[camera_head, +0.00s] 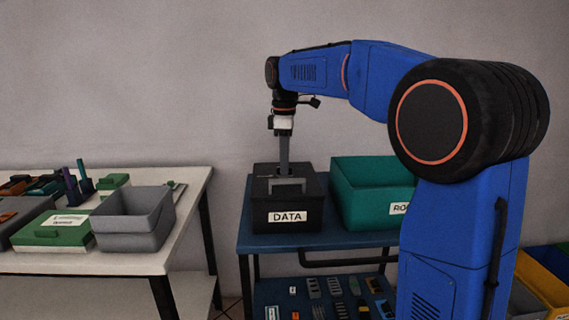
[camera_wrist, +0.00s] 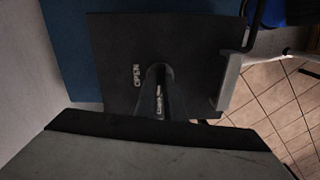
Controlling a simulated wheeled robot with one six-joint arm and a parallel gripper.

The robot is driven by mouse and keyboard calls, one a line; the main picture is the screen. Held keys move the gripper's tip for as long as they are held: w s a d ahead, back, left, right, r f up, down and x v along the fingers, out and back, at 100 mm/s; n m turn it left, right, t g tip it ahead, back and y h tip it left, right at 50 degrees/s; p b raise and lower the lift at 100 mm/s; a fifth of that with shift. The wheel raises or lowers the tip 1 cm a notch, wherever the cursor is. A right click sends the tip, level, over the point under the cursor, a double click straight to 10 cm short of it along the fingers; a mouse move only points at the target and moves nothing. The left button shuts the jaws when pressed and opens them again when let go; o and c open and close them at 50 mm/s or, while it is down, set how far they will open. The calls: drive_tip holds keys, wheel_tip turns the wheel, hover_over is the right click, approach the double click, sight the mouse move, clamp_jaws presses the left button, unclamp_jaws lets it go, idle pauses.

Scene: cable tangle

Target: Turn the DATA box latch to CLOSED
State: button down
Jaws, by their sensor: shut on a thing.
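The DATA box (camera_head: 287,213) is a black box with a white DATA label on its front, standing on the blue table. In the wrist view its dark lid (camera_wrist: 110,60) carries the word OPEN. My gripper (camera_head: 284,173) points straight down at the lid and is shut on the latch, a dark upright piece (camera_wrist: 158,78) near the lid's middle. Small pale lettering shows beside it but is too small to read. A grey handle (camera_wrist: 230,80) lies along one lid edge. My gripper's large grey part hides the lower part of the wrist view, so the latch's exact angle cannot be told.
A green bin (camera_head: 365,185) stands close to the right of the box on the blue table (camera_head: 330,240). A white table (camera_head: 130,262) at the left holds a grey bin (camera_head: 130,222) and several coloured items. Small parts lie on a lower shelf (camera_head: 275,288).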

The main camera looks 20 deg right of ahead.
drive_tip(key=shift+n, duration=0.6)
drive_tip(key=c, duration=1.8)
unclamp_jaws()
drive_tip(key=shift+c, duration=0.2)
wheel_tip(320, 180, up, 18)
drive_tip(key=shift+f, duration=0.25)
